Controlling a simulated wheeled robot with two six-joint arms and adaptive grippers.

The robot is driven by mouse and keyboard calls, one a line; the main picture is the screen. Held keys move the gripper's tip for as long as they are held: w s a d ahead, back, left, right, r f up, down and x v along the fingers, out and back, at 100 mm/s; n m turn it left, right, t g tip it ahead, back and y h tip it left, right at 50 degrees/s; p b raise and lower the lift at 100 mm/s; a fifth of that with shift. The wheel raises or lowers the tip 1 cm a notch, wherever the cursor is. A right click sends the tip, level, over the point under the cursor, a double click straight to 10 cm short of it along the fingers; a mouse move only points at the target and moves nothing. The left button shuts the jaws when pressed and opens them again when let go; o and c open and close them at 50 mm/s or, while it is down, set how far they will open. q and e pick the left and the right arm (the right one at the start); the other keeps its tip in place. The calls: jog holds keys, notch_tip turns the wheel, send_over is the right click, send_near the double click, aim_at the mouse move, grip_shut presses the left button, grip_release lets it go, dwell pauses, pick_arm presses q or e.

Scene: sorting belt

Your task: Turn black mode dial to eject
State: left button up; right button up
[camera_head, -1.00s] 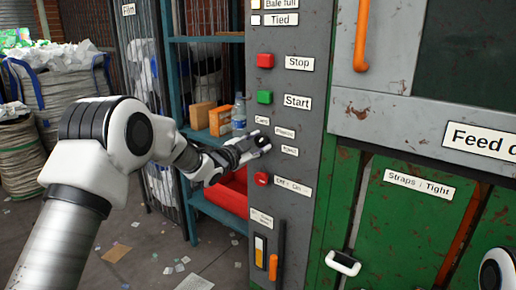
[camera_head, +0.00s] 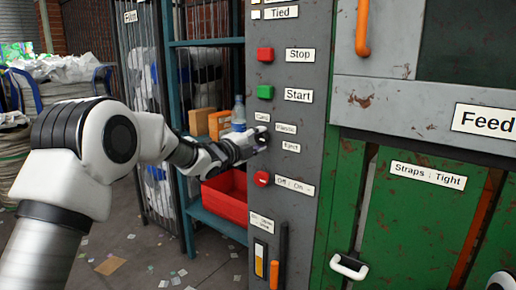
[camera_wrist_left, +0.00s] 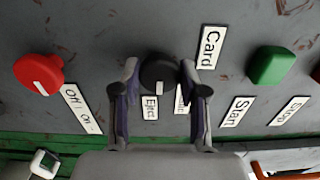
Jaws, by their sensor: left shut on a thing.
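The black mode dial (camera_wrist_left: 158,72) is a round knob on the grey control panel, seen in the left wrist view. My left gripper (camera_wrist_left: 159,76) is shut on it, with one finger on each side. A small white mark shows on the dial's lower edge, on the side of the Eject label (camera_wrist_left: 150,107). The Card label (camera_wrist_left: 209,47) is to the right, and the Plastic label (camera_wrist_left: 182,98) is partly hidden by a finger. My right gripper is out of view.
A red knob (camera_wrist_left: 39,74) with an Off/On label and a green Start button (camera_wrist_left: 271,66) flank the dial. The red Stop button (camera_head: 265,54) is above. A lever (camera_head: 274,268) is below. A shelf with a red bin (camera_head: 226,195) stands left of the panel.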

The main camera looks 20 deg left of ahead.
pick_arm(q)
jog(key=shift+f+m+b, duration=0.1)
jog(key=shift+m+b, duration=0.4)
jog(key=shift+m, duration=0.3)
jog(key=o, duration=1.1)
jog(key=shift+d, duration=0.1)
jog(key=shift+o, duration=0.2)
jog(key=shift+s, duration=0.1)
jog(key=v, duration=1.1)
jog(key=shift+s, duration=0.4)
jog(key=shift+a, duration=0.2)
